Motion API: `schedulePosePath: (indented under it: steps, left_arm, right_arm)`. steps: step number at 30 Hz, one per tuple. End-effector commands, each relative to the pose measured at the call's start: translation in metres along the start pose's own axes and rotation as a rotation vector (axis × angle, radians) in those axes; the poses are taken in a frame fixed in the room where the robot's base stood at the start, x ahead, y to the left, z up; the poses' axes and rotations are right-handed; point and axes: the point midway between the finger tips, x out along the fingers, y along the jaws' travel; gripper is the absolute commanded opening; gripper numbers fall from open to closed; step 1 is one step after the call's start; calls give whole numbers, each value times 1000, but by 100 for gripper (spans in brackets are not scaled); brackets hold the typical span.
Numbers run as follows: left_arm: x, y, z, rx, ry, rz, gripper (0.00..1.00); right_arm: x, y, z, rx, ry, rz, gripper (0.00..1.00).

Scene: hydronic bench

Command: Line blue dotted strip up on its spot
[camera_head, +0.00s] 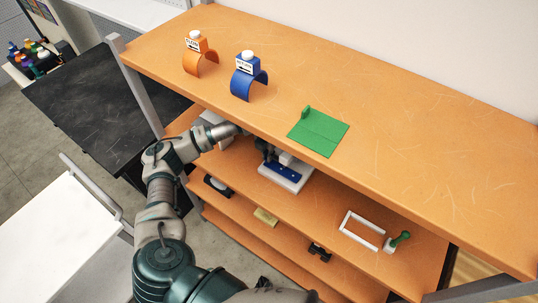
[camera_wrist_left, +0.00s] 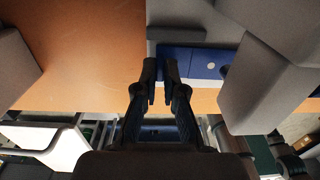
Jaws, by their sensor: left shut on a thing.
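The blue dotted strip (camera_head: 283,172) is on or just over a white block (camera_head: 290,184) on the shelf below the orange top. In the left wrist view the strip (camera_wrist_left: 201,62) is blue with a pale dot, beside grey blocks. My left gripper (camera_head: 267,156) reaches in under the top's front edge and is shut on the strip. Its fingertips (camera_wrist_left: 160,70) show close together at the strip's edge. Whether the strip touches the block is unclear. My right gripper is out of view.
The top board (camera_head: 400,140) overhangs the shelf. It holds an orange clip (camera_head: 203,62), a blue clip (camera_head: 248,82) and a green plate (camera_head: 319,135). A white frame (camera_head: 345,225) and a green-handled valve (camera_head: 391,244) are on the shelf to the right.

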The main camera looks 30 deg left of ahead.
Motion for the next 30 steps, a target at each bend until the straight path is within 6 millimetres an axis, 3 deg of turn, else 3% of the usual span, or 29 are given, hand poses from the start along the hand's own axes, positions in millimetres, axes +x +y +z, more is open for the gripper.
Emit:
schedulePosePath:
  steps: [4,17,30]
  left_arm:
    - [7,-2,-4,-1,22,11,0]
    - [10,-8,-9,10,-53,9,0]
    - [8,-8,-9,7,-60,12,0]
  right_arm:
    - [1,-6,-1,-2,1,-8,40]
    - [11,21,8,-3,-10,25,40]
    - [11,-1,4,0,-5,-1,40]
